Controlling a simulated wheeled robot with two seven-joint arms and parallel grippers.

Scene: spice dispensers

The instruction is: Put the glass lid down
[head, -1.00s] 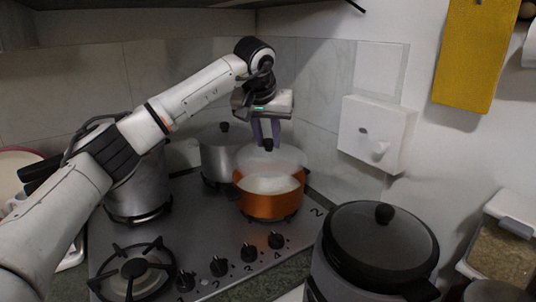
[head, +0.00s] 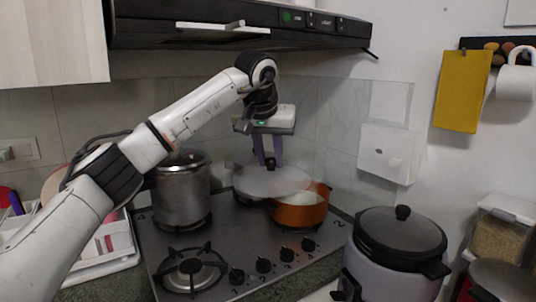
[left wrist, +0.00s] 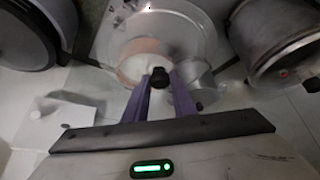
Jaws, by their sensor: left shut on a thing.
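The glass lid (head: 258,182) is a clear round disc with a black knob. My left gripper (head: 268,158) is shut on the knob, holding the lid roughly level. In the head view the lid overlaps the left part of the orange pot (head: 300,212) and hides most of the grey pot behind it. In the left wrist view, the lid (left wrist: 200,30) spreads below my left gripper (left wrist: 160,82), with a pot showing through the glass. The gap between lid and pots is hard to judge. My right gripper is not in view.
A tall metal pot (head: 182,190) stands left on the hob (head: 225,222). The front left burner (head: 190,268) is empty. A dark-lidded cooker (head: 400,240) stands at the front right. The range hood (head: 230,38) hangs above, and a white wall box (head: 390,152) is at right.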

